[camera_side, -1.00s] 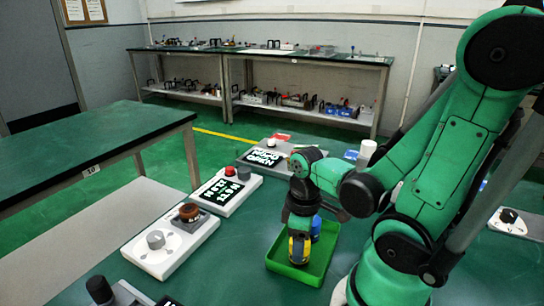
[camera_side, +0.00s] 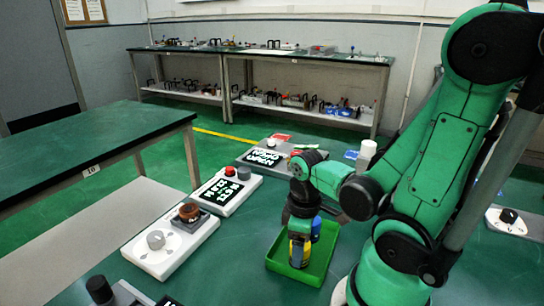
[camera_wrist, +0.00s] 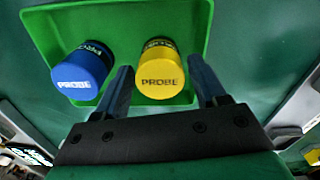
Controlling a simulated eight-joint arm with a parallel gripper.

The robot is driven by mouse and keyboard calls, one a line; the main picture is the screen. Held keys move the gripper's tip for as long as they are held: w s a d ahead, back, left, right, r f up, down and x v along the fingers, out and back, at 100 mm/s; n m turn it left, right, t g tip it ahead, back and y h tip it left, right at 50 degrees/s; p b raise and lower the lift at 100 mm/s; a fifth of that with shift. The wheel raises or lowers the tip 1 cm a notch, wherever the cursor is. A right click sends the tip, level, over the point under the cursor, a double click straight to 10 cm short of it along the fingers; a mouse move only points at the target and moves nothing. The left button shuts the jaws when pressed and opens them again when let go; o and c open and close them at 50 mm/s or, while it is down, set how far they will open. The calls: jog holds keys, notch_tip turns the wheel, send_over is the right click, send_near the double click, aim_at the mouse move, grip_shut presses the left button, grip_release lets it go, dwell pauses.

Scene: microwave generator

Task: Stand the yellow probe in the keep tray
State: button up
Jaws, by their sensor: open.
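The yellow probe (camera_wrist: 160,77) stands upright in the green keep tray (camera_wrist: 117,19), with its labelled top facing the wrist camera. In the side view the yellow probe (camera_side: 300,252) shows below my gripper (camera_side: 300,235), inside the tray (camera_side: 315,270). My gripper (camera_wrist: 163,88) is open, with one finger on each side of the yellow probe and a gap visible at each side. A blue probe (camera_wrist: 83,73) stands in the same tray, left of the yellow one in the wrist view. In the side view the blue probe (camera_side: 316,228) is partly hidden behind my gripper.
Left of the tray stand a white unit with a brown knob (camera_side: 189,212), a panel with a red button (camera_side: 230,172) and a grey display unit (camera_side: 265,157). A white cylinder (camera_side: 367,150) stands behind the tray. Green table surface is clear left of the tray.

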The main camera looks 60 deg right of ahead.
jog(key=shift+r, duration=5.95)
jog(key=w+a+m+t, duration=0.2)
jog(key=w+a+t, duration=0.4)
jog(key=w, duration=0.4)
jog(key=shift+w+f+t, duration=0.2)
jog(key=shift+f+t, duration=0.25)
jog(key=shift+t, duration=0.15)
